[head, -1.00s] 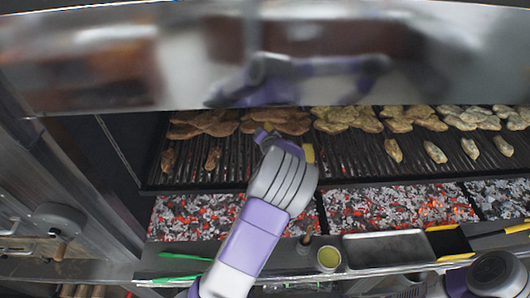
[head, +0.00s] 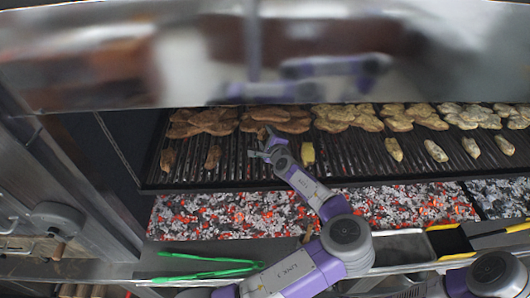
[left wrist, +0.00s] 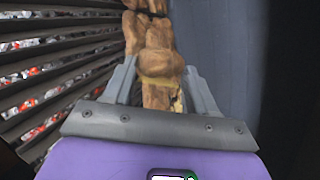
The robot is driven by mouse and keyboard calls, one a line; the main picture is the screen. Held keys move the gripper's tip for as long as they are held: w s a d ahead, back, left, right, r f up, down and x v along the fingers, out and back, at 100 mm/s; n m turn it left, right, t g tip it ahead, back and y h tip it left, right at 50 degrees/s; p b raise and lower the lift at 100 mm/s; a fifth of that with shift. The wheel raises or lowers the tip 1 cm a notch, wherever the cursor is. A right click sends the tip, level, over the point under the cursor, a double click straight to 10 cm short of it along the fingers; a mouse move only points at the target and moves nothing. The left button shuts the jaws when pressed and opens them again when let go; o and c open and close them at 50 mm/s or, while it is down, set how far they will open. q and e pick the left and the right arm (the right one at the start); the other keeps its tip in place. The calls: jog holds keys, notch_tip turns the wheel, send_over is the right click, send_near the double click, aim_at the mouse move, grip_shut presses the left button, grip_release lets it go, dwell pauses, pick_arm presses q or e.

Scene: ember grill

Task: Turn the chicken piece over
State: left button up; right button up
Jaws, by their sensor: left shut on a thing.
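My left gripper (head: 263,149) is over the front part of the grill grate (head: 345,165), in the row of small chicken pieces. In the left wrist view its two fingers (left wrist: 159,75) are shut on a chicken piece (left wrist: 157,92), which is browned with a paler yellowish band. In the head view the held piece is too small and covered to make out. A pale yellow piece (head: 308,153) lies just right of the gripper, and a dark brown piece (head: 213,157) lies to its left. My right gripper is out of view.
Large browned chicken pieces (head: 205,121) lie along the back of the grate, with paler ones (head: 345,117) to the right. Red embers (head: 220,212) glow in front and below. Green tongs (head: 208,272) lie on the front ledge. A steel hood (head: 200,60) overhangs the back.

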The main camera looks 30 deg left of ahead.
pick_arm(q)
jog(key=m+t, duration=0.1)
jog(key=m, duration=0.2)
jog(key=m+t+h, duration=0.1)
jog(key=m, duration=0.2)
jog(key=shift+s+a+f+m, duration=0.15)
jog(key=shift+s+a+m, duration=0.05)
jog(key=shift+m, duration=0.2)
jog(key=m, duration=0.2)
jog(key=m+t+h, duration=0.1)
jog(key=shift+s+a+m, duration=0.1)
jog(key=shift+a+m, duration=0.1)
jog(key=shift+m, duration=0.2)
jog(key=shift+m+t+h, duration=0.3)
jog(key=shift+m+h, duration=0.4)
jog(key=shift+m, duration=0.4)
jog(key=m+h, duration=0.2)
jog(key=m, duration=0.1)
jog(key=m+p, duration=0.1)
jog(key=m, duration=0.1)
jog(key=shift+s+a+r+h, duration=0.1)
jog(key=shift+a+r+h, duration=0.25)
jog(key=shift+h, duration=0.05)
jog(key=shift+t, duration=0.3)
jog(key=f+b, duration=0.1)
jog(key=f, duration=0.1)
jog(key=w+f+b, duration=0.1)
jog(key=f+b, duration=0.3)
jog(key=shift+w+a, duration=0.15)
jog(key=shift+w, duration=0.25)
